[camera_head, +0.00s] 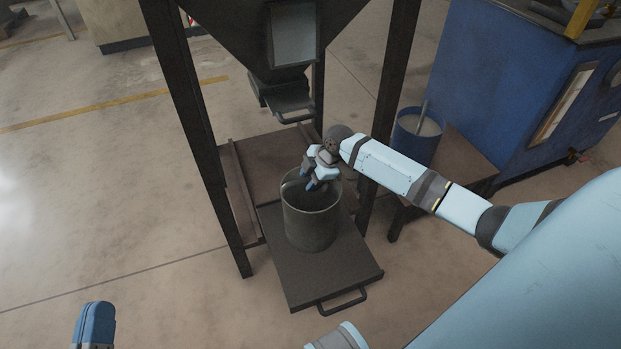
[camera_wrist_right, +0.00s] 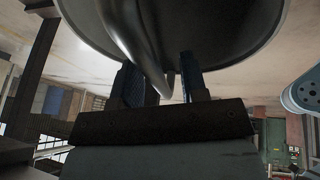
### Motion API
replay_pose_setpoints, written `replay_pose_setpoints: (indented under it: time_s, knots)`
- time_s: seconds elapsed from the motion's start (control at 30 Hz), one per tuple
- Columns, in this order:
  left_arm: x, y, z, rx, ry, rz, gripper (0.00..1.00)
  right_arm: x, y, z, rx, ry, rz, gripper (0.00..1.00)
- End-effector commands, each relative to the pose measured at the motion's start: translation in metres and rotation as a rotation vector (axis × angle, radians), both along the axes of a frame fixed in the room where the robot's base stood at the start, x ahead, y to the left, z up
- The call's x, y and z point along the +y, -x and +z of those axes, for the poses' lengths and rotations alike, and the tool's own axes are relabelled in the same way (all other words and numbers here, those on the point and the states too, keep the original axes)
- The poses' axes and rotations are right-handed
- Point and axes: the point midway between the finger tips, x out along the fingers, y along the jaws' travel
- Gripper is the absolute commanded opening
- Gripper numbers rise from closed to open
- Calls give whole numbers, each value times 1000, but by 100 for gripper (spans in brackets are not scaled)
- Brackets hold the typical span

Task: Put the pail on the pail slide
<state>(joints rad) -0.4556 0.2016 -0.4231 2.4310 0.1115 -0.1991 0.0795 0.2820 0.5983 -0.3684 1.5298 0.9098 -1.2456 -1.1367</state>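The dark grey pail (camera_head: 311,222) stands upright on the dark pail slide (camera_head: 345,262), a flat tray with a front handle, pulled out under the hopper. My right gripper (camera_head: 311,184) is at the pail's top opening, its blue fingertips pointing down. In the right wrist view the fingers (camera_wrist_right: 162,85) are apart, with the pail's curved metal handle (camera_wrist_right: 130,40) passing between them. The handle does not look clamped. My left gripper (camera_head: 95,325) shows only partly at the bottom left edge.
A hopper (camera_head: 270,30) on dark steel legs (camera_head: 195,110) stands over the slide, with a chute handle (camera_head: 293,112) above the pail. A blue bucket (camera_head: 416,138) sits on a low stand to the right, beside a blue cabinet (camera_head: 520,80). The floor at left is clear.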

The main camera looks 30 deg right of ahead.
Motion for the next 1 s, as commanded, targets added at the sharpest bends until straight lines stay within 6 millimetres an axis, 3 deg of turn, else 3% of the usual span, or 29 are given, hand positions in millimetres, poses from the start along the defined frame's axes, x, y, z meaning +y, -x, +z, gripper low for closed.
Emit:
replay_pose_setpoints:
  time_s: [0.17, 0.33, 0.6, 0.8, 0.9, 0.97, 1.0]
  knots:
    - [0, 0, 3, -1, 0, 0, 0, -3, 2, 9, 0, 1, 0, 40]
    - [3, 1, 18, -35, 10, 17, 0, -13, 10, 38, -1, 2, 0, 40]
    - [13, -2, -21, 128, -95, 53, 0, -31, 25, 89, 0, 3, 1, 40]
    - [18, -2, -36, 184, -133, 64, 0, -38, 31, 107, 0, 0, 0, 40]
    - [19, -2, -39, 193, -140, 66, 0, -24, 38, 101, -12, -16, -17, 40]
    - [19, -2, -40, 196, -141, 67, 0, -1, 47, 90, -35, -45, -50, 40]
    - [19, -2, -40, 196, -141, 67, 0, 21, 57, 81, -59, -76, -84, 40]
